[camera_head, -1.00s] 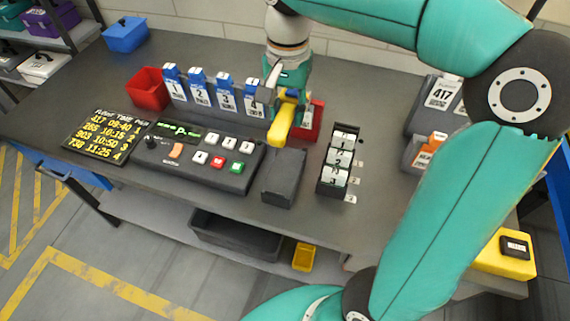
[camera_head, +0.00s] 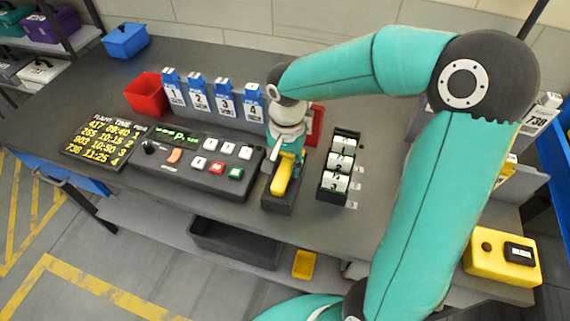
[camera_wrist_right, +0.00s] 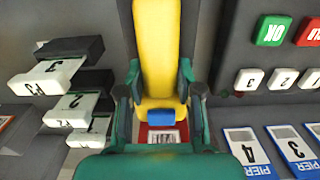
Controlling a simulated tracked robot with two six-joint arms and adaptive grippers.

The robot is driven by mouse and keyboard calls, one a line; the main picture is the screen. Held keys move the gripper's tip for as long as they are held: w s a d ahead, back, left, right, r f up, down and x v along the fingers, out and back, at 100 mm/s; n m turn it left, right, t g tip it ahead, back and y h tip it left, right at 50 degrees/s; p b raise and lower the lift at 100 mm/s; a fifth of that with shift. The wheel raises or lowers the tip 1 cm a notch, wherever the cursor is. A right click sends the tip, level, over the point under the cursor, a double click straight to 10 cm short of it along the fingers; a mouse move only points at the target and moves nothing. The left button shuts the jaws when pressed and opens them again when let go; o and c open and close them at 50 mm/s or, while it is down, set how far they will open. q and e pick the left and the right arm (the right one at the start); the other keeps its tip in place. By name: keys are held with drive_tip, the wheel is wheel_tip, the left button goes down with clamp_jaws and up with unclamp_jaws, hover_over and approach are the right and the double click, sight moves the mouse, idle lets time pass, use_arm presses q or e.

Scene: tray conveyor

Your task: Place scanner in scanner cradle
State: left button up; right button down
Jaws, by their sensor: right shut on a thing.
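The yellow scanner (camera_head: 284,175) is held in my right gripper (camera_head: 289,158), its long body pointing toward the table's front edge. The dark scanner cradle (camera_head: 277,205) is under and around the scanner's front part; whether the scanner is fully seated I cannot tell. In the right wrist view the green fingers of my right gripper (camera_wrist_right: 161,88) are closed on both sides of the scanner (camera_wrist_right: 158,45). Dark cradle walls (camera_wrist_right: 125,22) show along both sides of its far end. My left gripper is out of view.
A button console (camera_head: 205,165) stands close left of the cradle and a numbered slot rack (camera_head: 340,165) to its right. Blue numbered pier holders (camera_head: 212,95) and a red bin (camera_head: 147,95) stand behind. A red item (camera_head: 315,122) is behind the gripper.

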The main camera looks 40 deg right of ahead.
sight(287, 164)
drive_tip(key=c, duration=0.8)
unclamp_jaws()
drive_tip(key=shift+o, duration=0.2)
drive_tip(key=shift+r, duration=0.1)
wheel_tip(287, 164, up, 12)
drive_tip(key=p, duration=0.1)
